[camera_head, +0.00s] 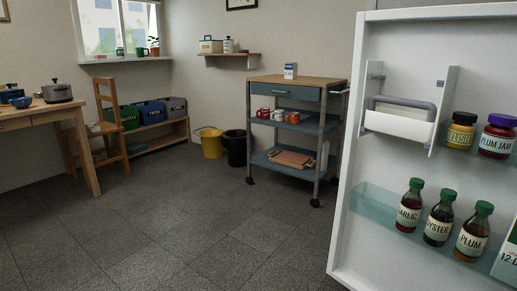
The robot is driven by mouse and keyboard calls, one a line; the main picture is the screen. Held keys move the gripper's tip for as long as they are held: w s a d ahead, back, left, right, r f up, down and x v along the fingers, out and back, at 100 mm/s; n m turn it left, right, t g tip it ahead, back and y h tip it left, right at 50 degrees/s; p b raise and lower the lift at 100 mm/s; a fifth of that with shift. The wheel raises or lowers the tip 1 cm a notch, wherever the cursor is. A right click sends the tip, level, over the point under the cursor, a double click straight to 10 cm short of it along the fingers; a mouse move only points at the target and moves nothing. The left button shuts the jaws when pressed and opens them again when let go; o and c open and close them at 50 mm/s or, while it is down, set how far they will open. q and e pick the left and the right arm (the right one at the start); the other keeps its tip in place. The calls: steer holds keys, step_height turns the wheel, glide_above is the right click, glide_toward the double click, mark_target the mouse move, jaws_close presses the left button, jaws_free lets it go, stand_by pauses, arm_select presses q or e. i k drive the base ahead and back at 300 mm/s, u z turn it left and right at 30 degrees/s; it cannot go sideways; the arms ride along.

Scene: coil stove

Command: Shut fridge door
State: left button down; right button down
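The fridge door (353,225) stands open on the right side of the head view, close to me, with its inner side facing me. Its left edge and bottom left corner show; its right side runs out of the picture. Its shelves hold a relish jar (461,131), a plum jam jar (497,137), and garlic (410,206), oyster (439,218) and plum (473,232) bottles. A white holder with a grey bar (405,103) is fixed at the upper left. The fridge body is not visible. Neither of my grippers is in view.
A blue trolley (296,91) stands beyond the door, with mugs on its middle shelf. A black bin (235,148) and yellow bucket (210,143) stand left of it. A wooden table (75,112) and chair (112,125) are at the left. The grey floor (190,225) between is clear.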

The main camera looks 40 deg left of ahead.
mark_target(457, 57)
steer(key=u, duration=1.75)
steer(key=i, duration=3.3)
steer(key=z, duration=3.35)
steer(key=i, duration=0.5)
